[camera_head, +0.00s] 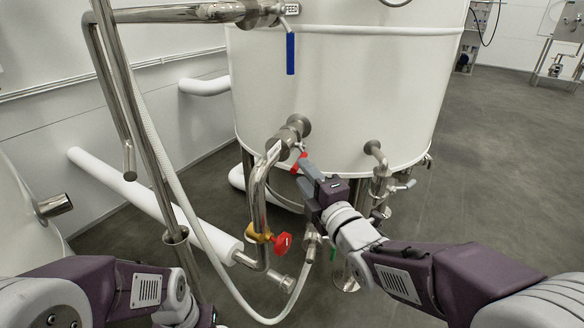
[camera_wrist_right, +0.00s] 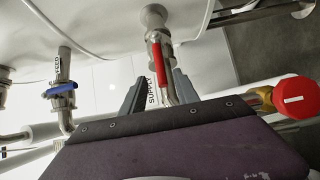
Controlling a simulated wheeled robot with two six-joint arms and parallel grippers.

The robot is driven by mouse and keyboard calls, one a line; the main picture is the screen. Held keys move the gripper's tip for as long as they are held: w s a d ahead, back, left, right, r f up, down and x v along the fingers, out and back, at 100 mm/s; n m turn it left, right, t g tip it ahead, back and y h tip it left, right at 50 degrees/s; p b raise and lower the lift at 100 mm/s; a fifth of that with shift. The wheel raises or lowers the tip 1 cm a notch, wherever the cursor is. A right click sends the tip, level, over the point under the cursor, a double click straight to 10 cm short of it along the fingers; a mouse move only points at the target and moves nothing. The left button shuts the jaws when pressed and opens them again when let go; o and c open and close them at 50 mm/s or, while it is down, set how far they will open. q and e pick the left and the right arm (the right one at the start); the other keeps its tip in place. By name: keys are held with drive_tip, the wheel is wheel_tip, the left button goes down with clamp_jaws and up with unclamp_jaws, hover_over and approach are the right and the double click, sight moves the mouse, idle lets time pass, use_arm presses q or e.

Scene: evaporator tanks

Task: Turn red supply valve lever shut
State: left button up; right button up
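The red supply valve lever (camera_head: 299,162) sits on a steel valve at the lower front of the white tank (camera_head: 345,85). In the right wrist view the red lever (camera_wrist_right: 162,66) runs lengthwise along its pipe, just beyond the fingertips, with a "SUPPLY" label beside it. My right gripper (camera_head: 308,178) is close to the lever in the head view. In the right wrist view its dark fingers (camera_wrist_right: 160,92) are spread apart with nothing clearly held between them. Contact with the lever cannot be told. My left arm shows at bottom left, its gripper out of view.
A round red knob (camera_head: 282,242) on a brass valve is below the lever. A blue lever (camera_head: 290,54) hangs above; another blue handle (camera_wrist_right: 61,89) is left in the wrist view. A braided hose (camera_head: 215,250) and white pipes crowd the left. The floor at right is open.

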drive_tip(key=b+x, duration=0.1)
drive_tip(key=x, duration=0.7)
drive_tip(key=shift+s+f, duration=0.1)
drive_tip(key=shift+f, duration=0.05)
clamp_jaws()
idle(1.0)
